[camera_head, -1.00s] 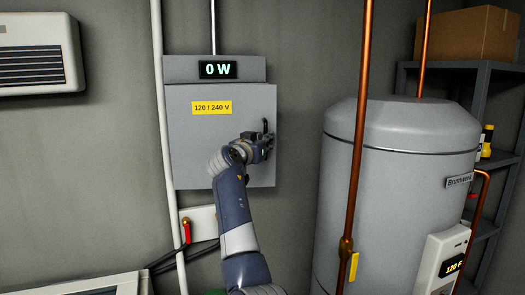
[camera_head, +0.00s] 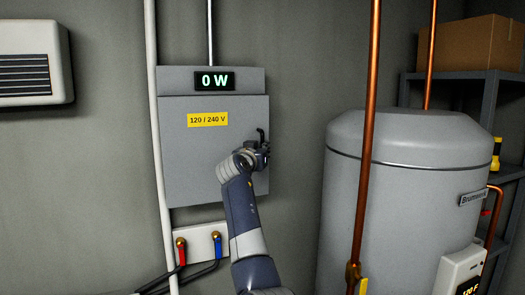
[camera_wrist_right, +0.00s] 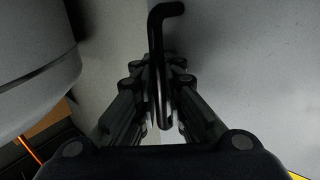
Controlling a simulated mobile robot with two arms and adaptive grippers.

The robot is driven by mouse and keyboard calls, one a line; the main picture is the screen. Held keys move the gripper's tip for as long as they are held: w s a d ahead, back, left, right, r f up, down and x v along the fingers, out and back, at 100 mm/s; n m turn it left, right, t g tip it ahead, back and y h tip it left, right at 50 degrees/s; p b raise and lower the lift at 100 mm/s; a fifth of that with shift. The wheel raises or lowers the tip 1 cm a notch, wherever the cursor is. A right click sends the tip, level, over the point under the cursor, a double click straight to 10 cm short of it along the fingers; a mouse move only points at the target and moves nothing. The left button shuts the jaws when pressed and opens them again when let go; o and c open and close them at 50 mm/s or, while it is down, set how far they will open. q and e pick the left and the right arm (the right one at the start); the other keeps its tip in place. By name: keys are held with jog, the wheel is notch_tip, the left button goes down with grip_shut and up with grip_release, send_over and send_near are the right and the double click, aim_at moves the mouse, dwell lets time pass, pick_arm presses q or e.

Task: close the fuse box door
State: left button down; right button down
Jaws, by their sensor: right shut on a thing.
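The fuse box door (camera_head: 190,160) is a grey panel with a yellow "120 / 240 V" label, below a grey upper section (camera_head: 175,80) reading "0 W". The door lies nearly in line with that section; I cannot tell if a small gap remains. Its black handle (camera_head: 262,135) is at the right edge. My right gripper (camera_head: 258,152) is shut on the handle, covering part of it. In the right wrist view the hooked handle (camera_wrist_right: 157,55) runs between the fingers of the gripper (camera_wrist_right: 160,80), with the pale door surface behind. My left gripper is not in view.
A large grey water heater (camera_head: 400,190) with a copper pipe (camera_head: 367,130) before it stands to the right. A white pipe (camera_head: 155,130) runs along the box's left side. Wall shows between box and heater.

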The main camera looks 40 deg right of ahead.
jog(key=c, duration=2)
grip_release()
jog(key=shift+o, duration=0.2)
jog(key=shift+w, duration=0.1)
jog(key=v, duration=1.2)
